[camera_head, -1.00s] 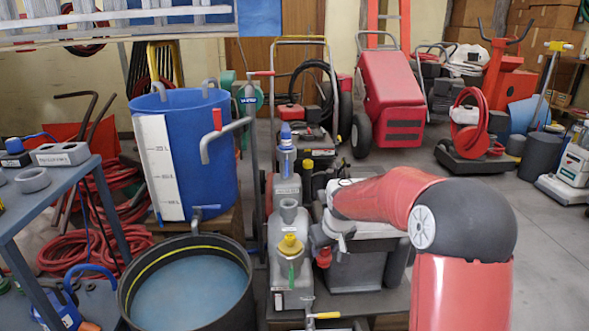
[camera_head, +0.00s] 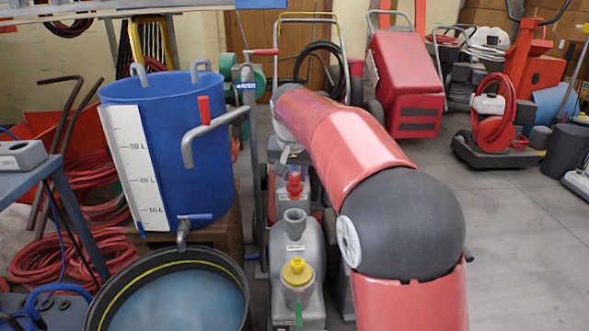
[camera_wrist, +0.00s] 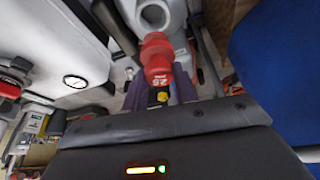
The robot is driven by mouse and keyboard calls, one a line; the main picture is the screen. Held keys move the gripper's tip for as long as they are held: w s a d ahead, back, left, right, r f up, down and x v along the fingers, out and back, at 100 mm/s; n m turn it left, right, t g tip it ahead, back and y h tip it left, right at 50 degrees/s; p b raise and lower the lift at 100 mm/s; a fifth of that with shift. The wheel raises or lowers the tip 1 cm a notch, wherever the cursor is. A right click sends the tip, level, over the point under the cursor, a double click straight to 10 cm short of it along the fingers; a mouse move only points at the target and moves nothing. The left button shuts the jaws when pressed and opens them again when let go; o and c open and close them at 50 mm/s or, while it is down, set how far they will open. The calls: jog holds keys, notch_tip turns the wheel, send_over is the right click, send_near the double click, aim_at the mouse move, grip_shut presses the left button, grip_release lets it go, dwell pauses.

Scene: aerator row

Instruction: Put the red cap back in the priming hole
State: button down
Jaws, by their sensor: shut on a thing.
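The red cap (camera_head: 294,187) is held upright in the head view, behind and above the grey pump's open neck in the picture. In the wrist view the red cap (camera_wrist: 157,58), marked 25, sits between the two dark fingers of my gripper (camera_wrist: 159,82), which is shut on it. The grey pump (camera_head: 311,248) has an open round neck (camera_head: 295,224), which I take as the priming hole. A round opening (camera_wrist: 154,15) shows just beyond the cap in the wrist view. Cap and neck look apart; their exact alignment cannot be told. My arm hides most of the gripper in the head view.
A yellow cap (camera_head: 296,271) sits on the pump nearer me. A blue drum (camera_head: 190,150) with a pipe and red-handled valve (camera_head: 204,110) stands left, above a round black tub (camera_head: 98,305) of water.

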aim_at(294, 196)
jog(key=shift+s+f+b, duration=0.1)
jog(key=shift+f+b, duration=1.65)
jog(key=shift+f, duration=0.15)
jog(key=shift+r, duration=0.1)
jog(key=shift+p, duration=0.55)
jog(key=shift+f+b, duration=1.45)
jog(key=shift+f, duration=0.7)
jog(key=c, duration=1)
grip_release()
jog(key=shift+c, duration=0.2)
